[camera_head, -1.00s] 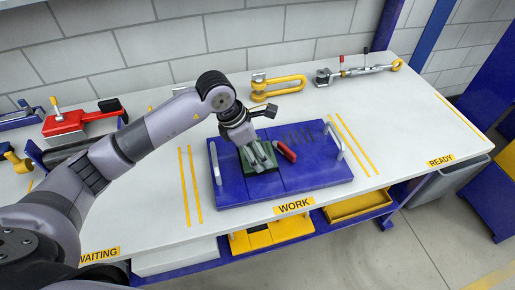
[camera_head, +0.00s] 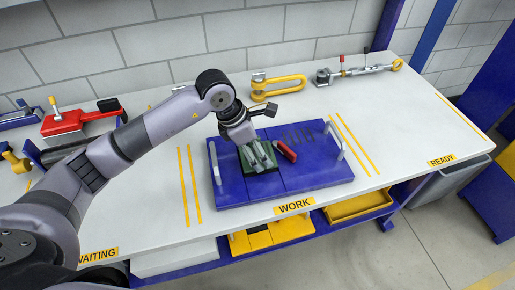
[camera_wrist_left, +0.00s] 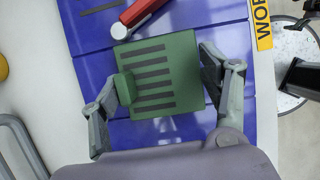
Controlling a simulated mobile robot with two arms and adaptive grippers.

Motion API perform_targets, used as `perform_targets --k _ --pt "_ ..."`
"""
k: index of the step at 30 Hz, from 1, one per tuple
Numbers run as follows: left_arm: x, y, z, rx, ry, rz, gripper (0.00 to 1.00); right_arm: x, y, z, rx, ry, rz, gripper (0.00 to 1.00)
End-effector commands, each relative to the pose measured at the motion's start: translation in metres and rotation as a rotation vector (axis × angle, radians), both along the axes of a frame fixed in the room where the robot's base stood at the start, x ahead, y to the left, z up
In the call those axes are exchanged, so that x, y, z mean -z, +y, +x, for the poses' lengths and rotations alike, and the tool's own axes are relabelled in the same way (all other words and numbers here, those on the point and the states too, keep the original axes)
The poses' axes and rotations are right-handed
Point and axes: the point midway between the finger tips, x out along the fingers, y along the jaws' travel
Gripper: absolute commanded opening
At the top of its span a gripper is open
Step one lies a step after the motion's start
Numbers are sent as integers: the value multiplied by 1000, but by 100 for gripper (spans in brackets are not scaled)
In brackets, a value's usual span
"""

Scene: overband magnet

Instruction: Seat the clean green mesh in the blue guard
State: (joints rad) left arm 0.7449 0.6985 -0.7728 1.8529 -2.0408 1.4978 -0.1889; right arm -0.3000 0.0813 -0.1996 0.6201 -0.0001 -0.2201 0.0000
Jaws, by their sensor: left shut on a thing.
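The green mesh (camera_wrist_left: 165,75) is a square plate with dark slots and a raised tab at its left side in the left wrist view. In the head view the green mesh (camera_head: 250,167) shows partly behind my fingers, over the left part of the blue guard (camera_head: 318,174). My left gripper (camera_wrist_left: 167,78) is shut on the mesh, one finger at the tab and one at the opposite edge. The blue guard (camera_wrist_left: 90,75) lies beneath. I cannot tell whether the mesh touches the guard. My right gripper is not in view.
A yellow shackle (camera_head: 278,88) lies behind. The bench to the right (camera_head: 405,125) is clear.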

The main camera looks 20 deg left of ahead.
Motion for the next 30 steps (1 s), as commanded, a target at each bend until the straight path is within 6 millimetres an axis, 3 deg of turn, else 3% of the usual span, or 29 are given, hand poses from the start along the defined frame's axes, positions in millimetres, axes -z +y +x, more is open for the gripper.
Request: perform_targets --k 30 --pt "20 0 0 0 -1 -1 42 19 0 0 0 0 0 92"
